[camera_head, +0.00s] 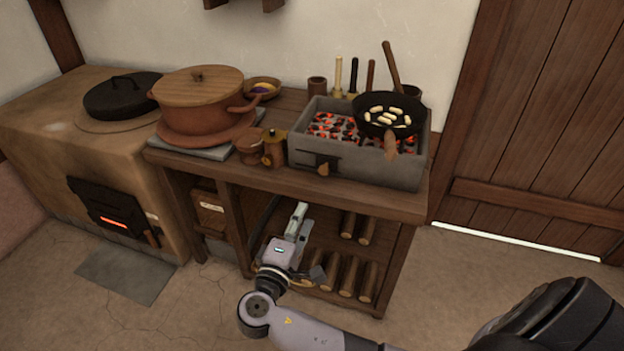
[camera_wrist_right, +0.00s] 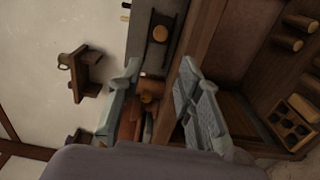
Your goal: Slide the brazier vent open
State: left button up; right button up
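The brazier (camera_head: 375,167) is a grey box of glowing coals at the right end of the wooden counter. On its front is the vent, a dark plate with a small wooden knob (camera_head: 323,168); the vent also shows at the top of the right wrist view (camera_wrist_right: 160,33). I cannot tell how far the vent stands open. My right gripper (camera_head: 300,211) is in front of the counter, below and left of the knob, touching nothing that I can see. In the wrist view its two fingers (camera_wrist_right: 160,68) are spread and empty. My left gripper is not in view.
A black pan (camera_head: 378,112) of pale pieces sits on the brazier. A lidded clay pot (camera_head: 200,105) and small jars (camera_head: 273,148) stand left of it. The counter's front edge (camera_head: 300,187) lies above my right gripper; logs (camera_head: 348,275) fill the lower shelf.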

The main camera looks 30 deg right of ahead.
aim_at(323, 173)
jog(key=b+x, duration=0.1)
jog(key=x, duration=1.4)
jog(key=shift+f, duration=0.1)
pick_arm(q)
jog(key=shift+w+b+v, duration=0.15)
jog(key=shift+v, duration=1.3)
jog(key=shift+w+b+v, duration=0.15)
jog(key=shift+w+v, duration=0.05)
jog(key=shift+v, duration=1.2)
pick_arm(e)
jog(key=shift+x, duration=0.75)
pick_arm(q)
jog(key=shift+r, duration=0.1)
pick_arm(e)
grip_shut()
